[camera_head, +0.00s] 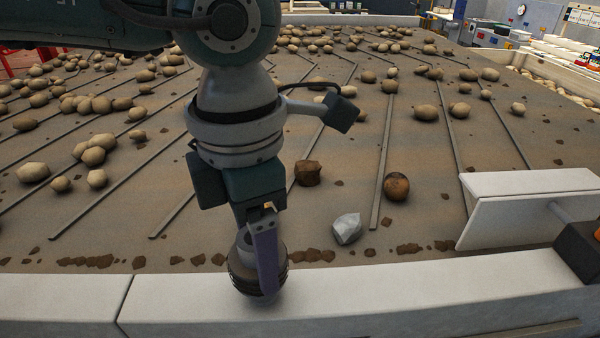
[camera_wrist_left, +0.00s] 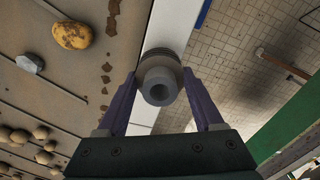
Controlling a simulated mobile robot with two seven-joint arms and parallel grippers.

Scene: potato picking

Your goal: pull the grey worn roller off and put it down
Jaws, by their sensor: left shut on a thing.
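The grey worn roller (camera_head: 239,274), with a dark ribbed body and a paler grey hub, is held in my left gripper (camera_head: 262,252) over the white front rail (camera_head: 400,288). In the left wrist view the roller (camera_wrist_left: 158,82) sits between the two purple fingers of the left gripper (camera_wrist_left: 160,95), its hollow hub facing the camera. The fingers are shut on it from both sides. I cannot tell whether its lower end touches the rail. My right gripper is not in view.
Behind the rail lies a brown belt (camera_head: 330,225) with slats, several potatoes and clods. A grey stone (camera_head: 347,229) and a brown clod (camera_head: 308,173) lie nearby. A white box-like guard (camera_head: 530,185) stands at right. Tiled floor (camera_wrist_left: 235,60) shows beyond the rail.

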